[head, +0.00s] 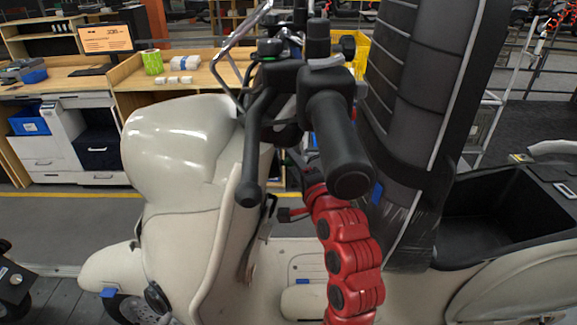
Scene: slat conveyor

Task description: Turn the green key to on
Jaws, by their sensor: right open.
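The cream scooter (180,165) fills the middle of the head view. A small green spot (283,155) shows in the shadow below the handlebar; it may be the green key, but it is too small and dark to tell its position. My right arm rises in red links from the bottom, with its right gripper (297,161) by the scooter's inner front panel, close to that spot. The gripper is open. The handlebar grip hides part of it, and I cannot tell whether it touches the key. My left gripper is out of view.
The black handlebar grip (338,145) hangs in front of my right wrist, with a lever (253,150) to its left. The tall black seat (415,90) stands close to the right.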

